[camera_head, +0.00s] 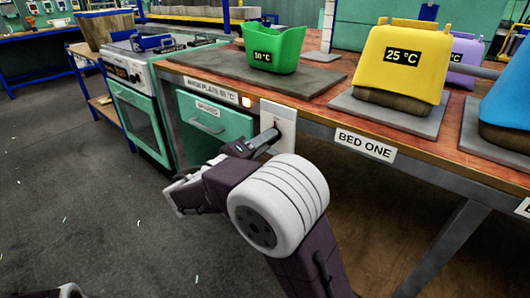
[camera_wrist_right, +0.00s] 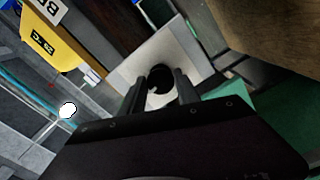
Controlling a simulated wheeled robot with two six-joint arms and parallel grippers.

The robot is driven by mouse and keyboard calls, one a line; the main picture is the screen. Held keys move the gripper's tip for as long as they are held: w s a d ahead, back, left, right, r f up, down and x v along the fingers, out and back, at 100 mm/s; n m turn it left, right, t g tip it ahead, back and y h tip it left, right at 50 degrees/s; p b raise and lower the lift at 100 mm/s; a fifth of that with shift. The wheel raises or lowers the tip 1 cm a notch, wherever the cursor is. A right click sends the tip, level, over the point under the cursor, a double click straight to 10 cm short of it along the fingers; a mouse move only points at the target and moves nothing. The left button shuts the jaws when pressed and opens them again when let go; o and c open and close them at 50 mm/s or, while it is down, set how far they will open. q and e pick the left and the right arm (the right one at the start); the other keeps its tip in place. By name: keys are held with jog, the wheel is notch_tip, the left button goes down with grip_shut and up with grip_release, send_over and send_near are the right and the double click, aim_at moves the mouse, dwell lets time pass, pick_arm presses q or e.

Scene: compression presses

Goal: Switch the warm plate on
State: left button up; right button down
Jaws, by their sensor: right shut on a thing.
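A white switch panel (camera_head: 285,115) is fixed to the front edge of the wooden bench. In the right wrist view the panel (camera_wrist_right: 190,48) carries a dark round knob (camera_wrist_right: 158,76). My right gripper (camera_head: 275,136) reaches up to the panel, and its fingers (camera_wrist_right: 162,82) are shut on the knob from both sides. My arm and fingers hide most of the knob in the head view. A grey plate (camera_head: 200,68), likely the warm plate, lies on the bench above a partly readable label (camera_head: 211,89). A small lamp (camera_head: 246,101) beside the panel glows orange-white. My left gripper is not visible.
A green bin (camera_head: 273,48) marked 10 °C stands on the grey plate. A yellow press cover (camera_head: 403,62) marked 25 °C is to the right, above the BED ONE label (camera_head: 365,145). A green drawer (camera_head: 215,125) and an oven (camera_head: 138,112) are left.

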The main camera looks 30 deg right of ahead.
jog(key=shift+f+m+b, duration=0.1)
jog(key=shift+m+b, duration=0.5)
jog(key=shift+b, duration=0.05)
jog(key=c, duration=0.9)
grip_release()
jog(key=p+v, duration=0.4)
jog(key=v, duration=0.5)
jog(key=shift+a, duration=0.1)
